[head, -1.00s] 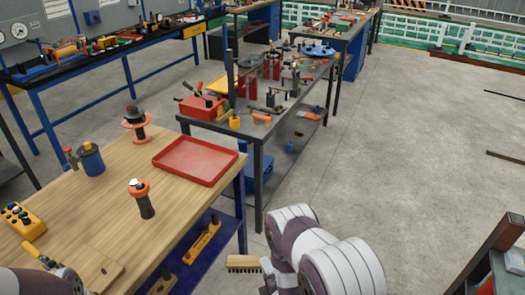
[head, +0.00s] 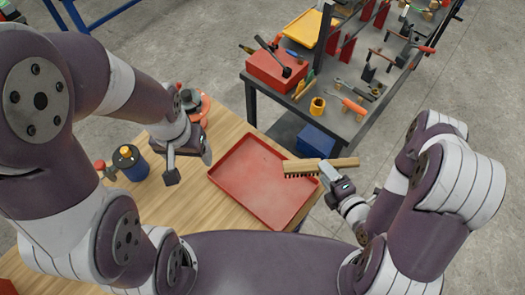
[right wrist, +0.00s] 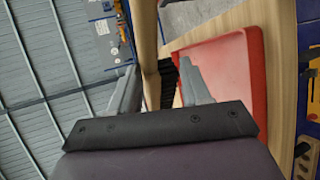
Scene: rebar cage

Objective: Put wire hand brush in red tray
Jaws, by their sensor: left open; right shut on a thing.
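The wire hand brush (head: 336,163) has a long wooden back and dark bristles pointing down. My right gripper (head: 326,172) is shut on it, and the brush is held level with its bristled end over the right part of the red tray (head: 240,172). In the right wrist view the brush's wooden back (right wrist: 146,45) runs between the two fingers, with the red tray (right wrist: 232,75) beyond. The tray is shallow, empty and flat on the wooden table. My left gripper (head: 188,165) is open and empty, left of the tray.
A blue pot with a black lid (head: 130,161) and an orange-based spool (head: 193,104) stand left of the tray on the wooden table (head: 222,225). A dark metal bench (head: 290,100) with a red toolbox (head: 276,68) and several tools stands behind. My arms hide the table's left part.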

